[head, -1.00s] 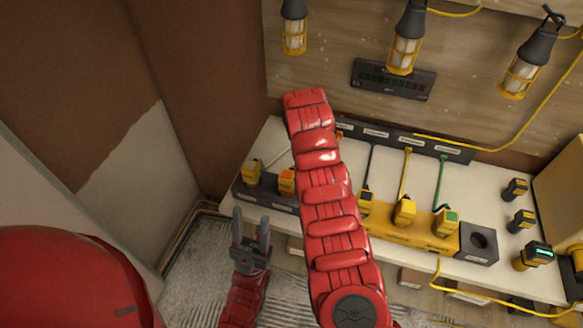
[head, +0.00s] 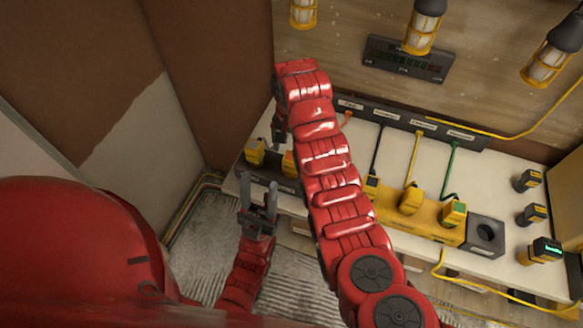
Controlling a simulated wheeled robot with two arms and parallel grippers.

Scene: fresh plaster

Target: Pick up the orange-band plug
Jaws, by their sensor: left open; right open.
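A yellow plug with orange on it (head: 289,160) sits in the dark socket block (head: 285,186) at the left of the bench. My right arm hides much of it, so I cannot make out a band clearly. My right gripper (head: 278,132) shows only partly past the arm's far end, above and behind the plugs; it is open and appears empty. My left gripper (head: 258,197) is open and empty, pointing up in front of the bench's left edge, below the socket block.
Another yellow plug (head: 255,152) sits left in the same block. A yellow strip (head: 390,209) holds several plugs with cables to the label rail (head: 400,122). A black holed box (head: 485,235) and several handheld devices (head: 534,214) stand right. Caged lamps (head: 425,27) hang above.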

